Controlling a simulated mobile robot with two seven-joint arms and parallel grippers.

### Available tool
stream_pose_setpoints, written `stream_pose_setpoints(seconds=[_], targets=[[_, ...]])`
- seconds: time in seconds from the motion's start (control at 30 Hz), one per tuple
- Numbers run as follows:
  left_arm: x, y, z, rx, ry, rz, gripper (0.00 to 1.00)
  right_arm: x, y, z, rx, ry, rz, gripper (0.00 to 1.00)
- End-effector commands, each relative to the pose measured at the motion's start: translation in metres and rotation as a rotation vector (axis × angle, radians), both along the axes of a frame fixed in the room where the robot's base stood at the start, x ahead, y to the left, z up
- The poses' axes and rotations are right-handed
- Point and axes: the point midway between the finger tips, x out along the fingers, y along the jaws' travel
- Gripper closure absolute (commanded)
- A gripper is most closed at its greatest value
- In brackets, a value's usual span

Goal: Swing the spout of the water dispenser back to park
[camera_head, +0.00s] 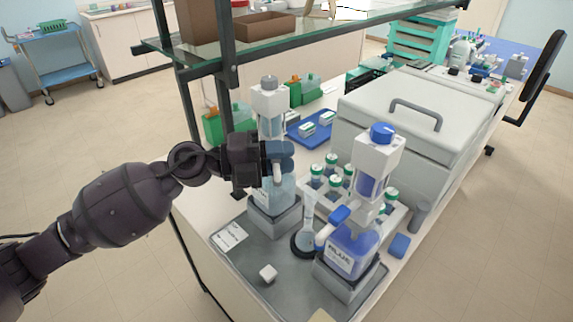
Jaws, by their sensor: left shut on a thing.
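The water dispenser (268,97) stands upright at the left of the bench, with a white head, a grey knob and a clear bottle in a grey stand (273,222). My left gripper (277,163) reaches in from the left at the height of its spout (277,174). The gripper is shut on the spout, whose white tip shows pointing down. The dark fingers hide part of the spout and the dispenser's neck. My right gripper is not in view.
Behind are capped bottles (333,162) and a large grey lidded box (400,125). A shelf post (226,60) rises near my left gripper.

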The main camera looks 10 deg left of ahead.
Motion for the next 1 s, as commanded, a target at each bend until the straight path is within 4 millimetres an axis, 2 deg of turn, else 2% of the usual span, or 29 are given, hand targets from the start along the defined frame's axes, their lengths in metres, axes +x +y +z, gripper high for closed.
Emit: stream_pose_setpoints(seconds=[0.03,0.27,0.6,0.77,1.0], targets=[[0.000,0.002,-0.007,0.000,0.004,-0.026,1.00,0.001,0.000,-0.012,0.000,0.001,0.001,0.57],[-0.004,0.013,-0.008,0.000,0.007,-0.186,1.00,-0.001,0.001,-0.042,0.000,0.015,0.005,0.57],[-0.006,0.036,-0.007,-0.001,0.007,-0.497,1.00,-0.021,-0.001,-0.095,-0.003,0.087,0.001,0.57],[-0.006,0.046,-0.006,-0.001,0.007,-0.639,1.00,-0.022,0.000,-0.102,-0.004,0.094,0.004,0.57],[-0.004,0.058,-0.005,-0.001,0.005,-0.808,1.00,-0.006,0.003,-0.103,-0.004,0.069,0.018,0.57]])
